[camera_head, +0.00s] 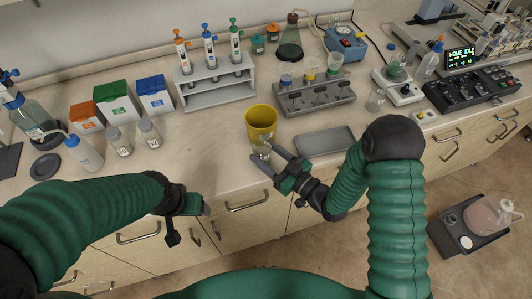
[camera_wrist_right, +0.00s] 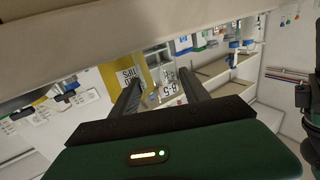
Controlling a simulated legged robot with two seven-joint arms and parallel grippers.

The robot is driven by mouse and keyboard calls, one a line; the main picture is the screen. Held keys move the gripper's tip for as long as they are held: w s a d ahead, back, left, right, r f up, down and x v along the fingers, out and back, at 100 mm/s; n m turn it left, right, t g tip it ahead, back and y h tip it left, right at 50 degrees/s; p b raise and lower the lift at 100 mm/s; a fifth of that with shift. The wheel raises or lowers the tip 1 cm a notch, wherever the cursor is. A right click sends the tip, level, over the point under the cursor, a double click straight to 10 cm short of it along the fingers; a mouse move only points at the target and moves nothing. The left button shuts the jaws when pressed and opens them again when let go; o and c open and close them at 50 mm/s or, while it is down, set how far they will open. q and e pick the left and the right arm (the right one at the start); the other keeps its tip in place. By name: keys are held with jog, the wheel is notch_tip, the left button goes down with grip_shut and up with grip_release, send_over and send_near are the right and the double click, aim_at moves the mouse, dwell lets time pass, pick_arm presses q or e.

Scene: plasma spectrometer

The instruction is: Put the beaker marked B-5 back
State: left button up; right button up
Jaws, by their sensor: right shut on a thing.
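My right gripper (camera_head: 266,157) is shut on a small clear beaker (camera_head: 262,150) at the counter's front edge. In the right wrist view, the gripper (camera_wrist_right: 158,86) has the beaker (camera_wrist_right: 168,86) between its fingers, and its label reads B-5, turned over. The beaker is just in front of a yellow bin (camera_head: 261,120); I cannot tell whether they touch. A grey rack (camera_head: 318,101) behind and to the right holds beakers with blue, yellow and green contents. My left gripper (camera_head: 194,207) is low by the counter's front edge, its jaws unclear.
An empty grey tray (camera_head: 325,141) lies right of the bin. A pipette stand (camera_head: 217,92) is at the back. Bottles (camera_head: 120,142) and boxes (camera_head: 118,101) stand at left. A stirrer (camera_head: 398,88) and black control unit (camera_head: 470,95) stand at right. The counter left of the bin is clear.

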jog(key=shift+s+f, duration=0.1)
jog(key=shift+f, duration=0.05)
jog(key=o, duration=1.2)
jog(key=shift+a, duration=0.15)
jog(key=shift+o, duration=1.2)
jog(key=shift+a, duration=0.3)
jog(key=shift+d+r, duration=0.15)
jog(key=shift+r, duration=0.1)
jog(key=b+v, duration=0.1)
jog(key=v, duration=1.1)
jog(key=shift+d, duration=0.1)
